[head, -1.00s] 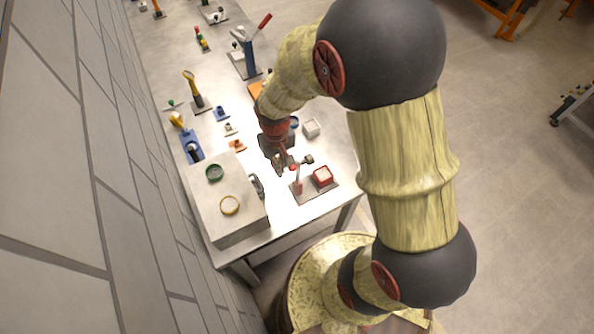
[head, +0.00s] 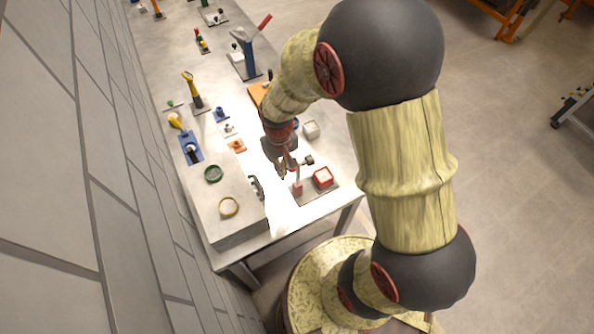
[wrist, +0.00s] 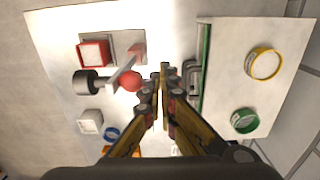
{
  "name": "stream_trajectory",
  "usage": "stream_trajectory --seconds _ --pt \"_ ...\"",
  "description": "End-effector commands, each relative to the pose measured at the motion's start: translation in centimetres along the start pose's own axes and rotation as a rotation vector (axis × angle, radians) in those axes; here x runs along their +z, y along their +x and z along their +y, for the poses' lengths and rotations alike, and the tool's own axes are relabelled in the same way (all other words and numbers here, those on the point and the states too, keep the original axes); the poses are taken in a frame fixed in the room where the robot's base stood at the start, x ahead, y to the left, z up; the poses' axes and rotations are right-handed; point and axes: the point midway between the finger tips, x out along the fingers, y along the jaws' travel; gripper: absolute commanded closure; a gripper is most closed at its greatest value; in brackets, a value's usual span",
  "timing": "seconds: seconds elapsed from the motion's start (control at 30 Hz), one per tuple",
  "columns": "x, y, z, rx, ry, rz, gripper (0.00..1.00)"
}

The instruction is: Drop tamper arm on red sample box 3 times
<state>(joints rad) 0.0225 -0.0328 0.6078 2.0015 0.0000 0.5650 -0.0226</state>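The red sample box (head: 323,177), open-topped with pale contents, sits on a grey base plate near the table's front edge. It also shows in the wrist view (wrist: 93,54). The tamper has a red post (head: 297,188) and a pale arm (wrist: 122,72) with a dark cylindrical head (head: 309,160) and a red ball knob (wrist: 130,81). The arm is raised; its head is not down on the box. My gripper (head: 283,172) is beside the knob, on its right in the wrist view (wrist: 166,72). Its fingertips are together with nothing seen between them. Contact with the knob is unclear.
A grey raised block carries a green ring (head: 213,174) and a yellow ring (head: 229,207) beside the wall. A white box (head: 311,129) stands behind the tamper. Several small fixtures fill the table farther back.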

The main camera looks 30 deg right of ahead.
Motion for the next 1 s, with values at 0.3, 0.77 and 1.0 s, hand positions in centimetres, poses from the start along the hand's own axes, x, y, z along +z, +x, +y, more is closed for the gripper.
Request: stream_trajectory --seconds 0.3,0.77,1.0 --pt "0.0 0.0 1.5 0.0 0.002 0.0 1.0" --pt "0.0 0.0 3.6 0.0 0.001 0.0 1.0" --pt "0.0 0.0 4.7 0.0 0.001 0.0 1.0"
